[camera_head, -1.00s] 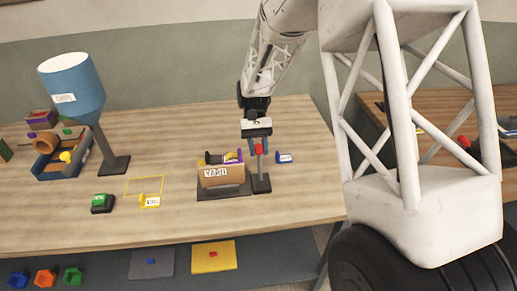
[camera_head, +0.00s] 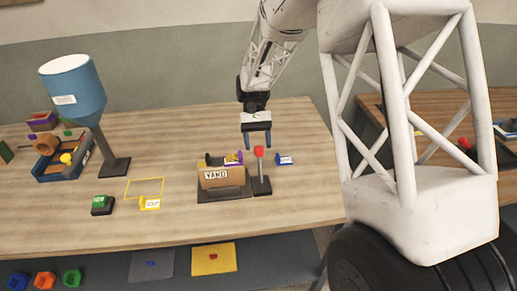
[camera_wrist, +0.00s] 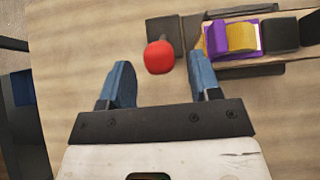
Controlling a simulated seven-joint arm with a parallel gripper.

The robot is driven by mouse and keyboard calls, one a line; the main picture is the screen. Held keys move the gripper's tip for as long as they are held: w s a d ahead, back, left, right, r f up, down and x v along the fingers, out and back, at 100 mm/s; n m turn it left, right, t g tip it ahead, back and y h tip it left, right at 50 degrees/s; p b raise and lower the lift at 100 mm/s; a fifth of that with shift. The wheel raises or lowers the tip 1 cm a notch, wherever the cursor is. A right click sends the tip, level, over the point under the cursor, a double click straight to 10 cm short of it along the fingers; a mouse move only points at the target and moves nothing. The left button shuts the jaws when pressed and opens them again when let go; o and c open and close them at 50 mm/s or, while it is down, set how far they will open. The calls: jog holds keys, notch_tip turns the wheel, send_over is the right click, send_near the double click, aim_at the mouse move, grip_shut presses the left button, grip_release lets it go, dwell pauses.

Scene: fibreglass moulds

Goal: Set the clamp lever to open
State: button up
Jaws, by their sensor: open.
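The clamp lever (camera_head: 261,171) is a grey post with a red ball knob (camera_head: 258,152). It stands nearly upright on a dark base at the right end of a brown block labelled VAND (camera_head: 222,179). My gripper (camera_head: 256,145) is open and empty, with its blue fingers close behind the knob. In the wrist view the red knob (camera_wrist: 159,57) lies between and just beyond the fingertips, apart from both. Purple and yellow parts (camera_wrist: 232,38) sit on the block, right of the knob. The lower lever is mostly hidden by the knob in the wrist view.
A blue hopper (camera_head: 75,88) on a post rises farther left. The table behind the block is clear.

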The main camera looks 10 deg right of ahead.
jog(key=v, duration=0.5)
dwell(0.4)
jog(key=s+d+r+t, duration=0.3)
jog(key=s+r, duration=0.3)
jog(key=s, duration=0.3)
jog(key=s+d+r+t, duration=0.2)
jog(key=s+r+t, duration=0.3)
jog(key=s, duration=0.4)
jog(key=s+d+r+t, duration=0.1)
jog(key=s+d+t, duration=0.2)
jog(key=s, duration=1.4)
jog(key=shift+d+r+t, duration=0.2)
jog(key=shift+t, duration=0.5)
dwell(0.8)
